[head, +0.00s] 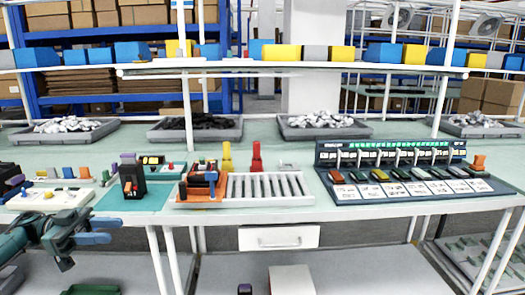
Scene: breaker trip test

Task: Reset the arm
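My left arm comes in from the lower left. My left gripper (92,238) is in front of the table's front edge at the left, below the white board with parts. It points to the right and holds nothing that I can make out. The gap between its fingers is not clear from this angle. My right gripper is not in view. On the table, a black breaker-like device (132,180) stands upright on a teal mat (152,200), up and to the right of my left gripper and apart from it.
The white board (45,198) lies near the table's left front. An orange fixture (200,184), a white slotted rack (268,187) and a dark breaker panel (392,155) line the table. Grey bins (195,133) stand behind. A drawer (278,237) hangs below the tabletop.

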